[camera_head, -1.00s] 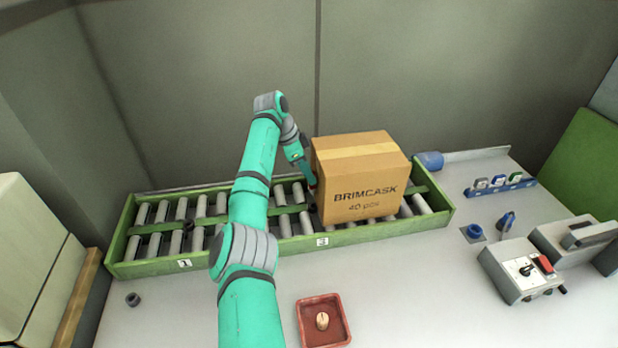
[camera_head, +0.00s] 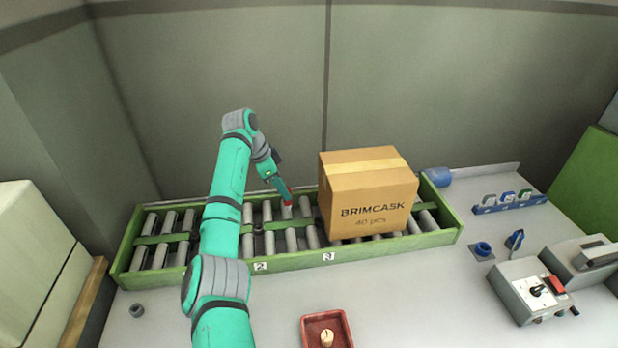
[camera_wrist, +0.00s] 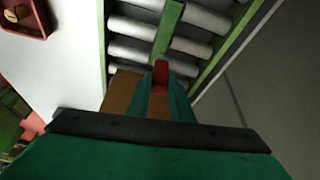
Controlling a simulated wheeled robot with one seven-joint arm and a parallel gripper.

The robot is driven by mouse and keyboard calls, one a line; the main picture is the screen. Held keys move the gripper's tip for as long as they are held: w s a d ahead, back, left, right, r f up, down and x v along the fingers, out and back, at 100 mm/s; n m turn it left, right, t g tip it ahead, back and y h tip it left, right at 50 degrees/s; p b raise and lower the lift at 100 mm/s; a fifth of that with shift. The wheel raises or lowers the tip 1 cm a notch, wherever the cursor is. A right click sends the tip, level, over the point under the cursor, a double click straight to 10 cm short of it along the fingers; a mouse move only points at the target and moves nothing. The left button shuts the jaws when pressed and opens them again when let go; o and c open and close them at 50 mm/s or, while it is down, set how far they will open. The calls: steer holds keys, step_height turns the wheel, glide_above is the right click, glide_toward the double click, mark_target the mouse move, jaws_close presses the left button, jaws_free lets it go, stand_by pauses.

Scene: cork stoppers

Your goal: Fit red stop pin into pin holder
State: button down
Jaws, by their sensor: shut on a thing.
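My gripper (camera_head: 283,193) is shut on the red stop pin (camera_head: 288,202), whose red end shows at the fingertips, above the roller conveyor and left of the cardboard box. In the wrist view the red pin (camera_wrist: 161,73) stands between the fingers, with rollers behind it. A small dark fitting (camera_head: 257,228) on the conveyor's green middle rail, near label 2, may be a pin holder; I cannot tell for sure. The pin appears apart from it. My arm hides part of the conveyor near its left end.
The box marked BRIMCASK (camera_head: 368,200) stands on the rollers close right of my gripper. The green conveyor frame (camera_head: 390,245) carries labels 2 and 3. A red tray (camera_head: 309,327), a grey switch box (camera_head: 530,290) and a dark ring (camera_head: 137,310) are on the table.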

steer(key=s+a+f+n+t+y, duration=0.1)
steer(key=s+a+n, duration=0.1)
steer(key=s+a, duration=0.7)
steer(key=s+a+f+n, duration=0.1)
steer(key=s+a+n, duration=0.3)
steer(key=a, duration=0.9)
steer(key=s+a+f+n+t+y, duration=0.1)
steer(key=s+a, duration=0.7)
steer(key=a, duration=0.4)
steer(key=s+a+n+y, duration=0.1)
steer(key=s+a+n, duration=0.2)
steer(key=s+a, duration=0.6)
step_height(320, 180, down, 6)
steer(key=s+d, duration=0.1)
steer(key=d, duration=0.1)
steer(key=shift+s+f+t, duration=0.2)
steer(key=shift+s+t, duration=0.1)
steer(key=shift+f, duration=1.55)
steer(key=c, duration=1.5)
jaws_free()
steer(key=shift+r, duration=0.1)
steer(key=v, duration=1)
steer(key=shift+s+a+r, duration=0.15)
steer(key=shift+r, duration=0.2)
